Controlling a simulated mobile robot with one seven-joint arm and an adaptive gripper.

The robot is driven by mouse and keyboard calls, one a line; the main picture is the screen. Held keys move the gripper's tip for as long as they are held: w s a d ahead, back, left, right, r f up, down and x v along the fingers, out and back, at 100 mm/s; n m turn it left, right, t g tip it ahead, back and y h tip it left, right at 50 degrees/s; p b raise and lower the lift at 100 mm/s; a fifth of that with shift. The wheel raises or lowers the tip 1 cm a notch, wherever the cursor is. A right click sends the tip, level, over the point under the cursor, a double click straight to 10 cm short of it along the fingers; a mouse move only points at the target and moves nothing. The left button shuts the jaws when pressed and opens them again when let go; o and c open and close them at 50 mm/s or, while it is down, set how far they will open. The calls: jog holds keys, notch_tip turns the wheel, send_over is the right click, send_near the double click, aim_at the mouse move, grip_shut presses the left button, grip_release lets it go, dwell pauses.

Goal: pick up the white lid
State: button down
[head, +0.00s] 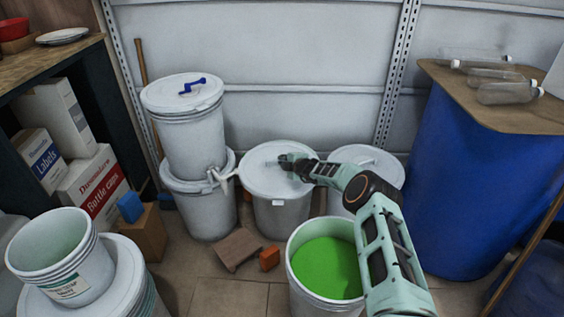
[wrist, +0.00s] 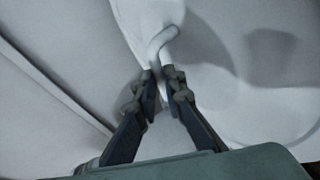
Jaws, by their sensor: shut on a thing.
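The white lid (head: 262,178) lies on the white drum in the middle of the back row, and looks level. My gripper (head: 285,159) reaches over it from the right, with its fingers at the lid's top. In the wrist view my gripper (wrist: 160,78) is shut on a thin, curved white handle (wrist: 164,42) that stands up from a pale surface. I cannot tell whether the lid touches the drum's rim all round.
A green-filled bucket (head: 327,268) stands in front, below my arm. Another lidded drum (head: 368,160) is close on the right. Stacked drums (head: 183,130) with a blue crank stand on the left. A brown block (head: 237,249) and an orange block (head: 269,259) lie on the floor.

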jog(key=shift+r, duration=0.1)
jog(key=c, duration=1.9)
grip_release()
jog(key=shift+c, duration=0.2)
jog(key=shift+d, duration=0.1)
jog(key=shift+v, duration=1.25)
jog(key=s+d, duration=0.5)
jog(key=s, duration=0.6)
jog(key=shift+d, duration=0.2)
jog(key=shift+r, duration=0.1)
